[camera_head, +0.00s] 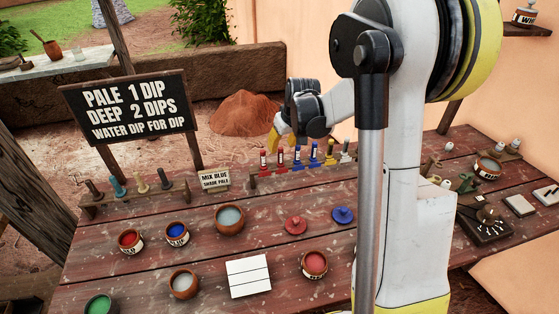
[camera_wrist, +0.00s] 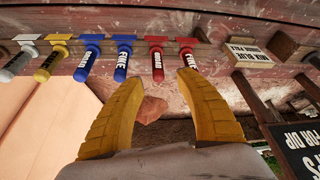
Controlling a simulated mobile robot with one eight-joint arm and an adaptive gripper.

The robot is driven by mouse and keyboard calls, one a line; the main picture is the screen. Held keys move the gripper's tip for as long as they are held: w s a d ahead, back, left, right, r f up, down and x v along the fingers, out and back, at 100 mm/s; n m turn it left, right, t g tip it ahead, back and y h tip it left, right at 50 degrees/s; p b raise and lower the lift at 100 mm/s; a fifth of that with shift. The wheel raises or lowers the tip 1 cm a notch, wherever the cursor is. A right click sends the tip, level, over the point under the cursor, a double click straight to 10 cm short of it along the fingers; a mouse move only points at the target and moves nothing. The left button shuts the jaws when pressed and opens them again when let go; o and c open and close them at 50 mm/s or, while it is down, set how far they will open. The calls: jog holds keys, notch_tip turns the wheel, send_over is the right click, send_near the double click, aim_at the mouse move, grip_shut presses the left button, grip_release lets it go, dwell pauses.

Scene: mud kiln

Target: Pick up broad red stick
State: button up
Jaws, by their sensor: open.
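Two red sticks stand in the rack among blue and other sticks. The broad red stick (camera_wrist: 157,58) is the left red one in the wrist view; its label appears to read BROAD. In the head view it seems to be the right red one (camera_head: 281,157). The fine red stick (camera_wrist: 189,58) is beside it, near my right fingertip in the wrist view. My gripper (camera_wrist: 160,79) is open and empty, its yellow fingers pointing towards the red sticks. In the head view my gripper (camera_head: 275,140) is above and behind the red sticks; one finger is mostly hidden.
Blue sticks (camera_wrist: 122,58) stand close beside the red ones. A small MIX BLUE sign (camera_head: 215,180) is left of the rack in the head view. Pots, a red lid (camera_head: 296,224) and a white tile (camera_head: 248,277) lie nearer on the table.

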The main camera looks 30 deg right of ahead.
aim_at(282, 149)
jog(key=b+x, duration=0.2)
jog(key=x, duration=0.3)
jog(key=shift+s+d+f, duration=0.1)
jog(key=shift+d+f, duration=0.05)
grip_shut()
